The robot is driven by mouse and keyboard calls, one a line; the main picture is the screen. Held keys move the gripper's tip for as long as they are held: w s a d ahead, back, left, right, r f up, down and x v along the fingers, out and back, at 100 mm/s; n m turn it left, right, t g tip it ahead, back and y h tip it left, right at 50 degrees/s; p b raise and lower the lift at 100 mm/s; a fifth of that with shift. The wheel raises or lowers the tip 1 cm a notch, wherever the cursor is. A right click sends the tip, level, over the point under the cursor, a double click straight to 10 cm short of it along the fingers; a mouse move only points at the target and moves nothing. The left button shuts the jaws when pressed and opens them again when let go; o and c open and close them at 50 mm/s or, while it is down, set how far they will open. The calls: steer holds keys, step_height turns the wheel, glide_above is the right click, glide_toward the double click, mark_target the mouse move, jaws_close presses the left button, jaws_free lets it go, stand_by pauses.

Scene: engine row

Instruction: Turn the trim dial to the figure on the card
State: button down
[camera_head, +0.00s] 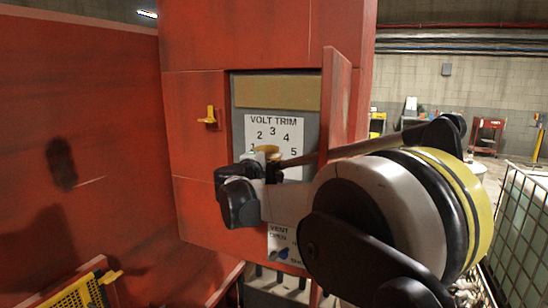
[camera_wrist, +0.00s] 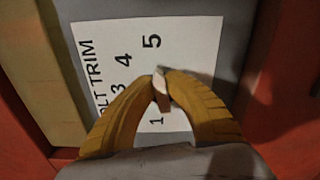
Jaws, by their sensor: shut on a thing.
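The trim dial (camera_wrist: 161,88) shows in the wrist view as a small pale piece between my fingertips; most of it is hidden. My gripper (camera_wrist: 162,80) is shut on it, one tan finger on each side. The dial sits on a white plate (camera_head: 274,124) marked "VOLT TRIM", with figures 1 to 5 in an arc. In the head view my wrist and fingers cover the dial. I cannot tell which figure it points to. A plain tan panel (camera_head: 277,93) is above the plate; no card with a set figure is readable.
The open red cabinet door (camera_head: 337,90) stands just right of the plate, close to my arm. A blue vent knob (camera_head: 283,253) is below. A yellow handle (camera_head: 209,117) sticks out at left. A wire cage (camera_head: 520,225) stands at right.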

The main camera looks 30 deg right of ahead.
steer(key=c, duration=1.4)
jaws_free()
steer(key=v, duration=1.2)
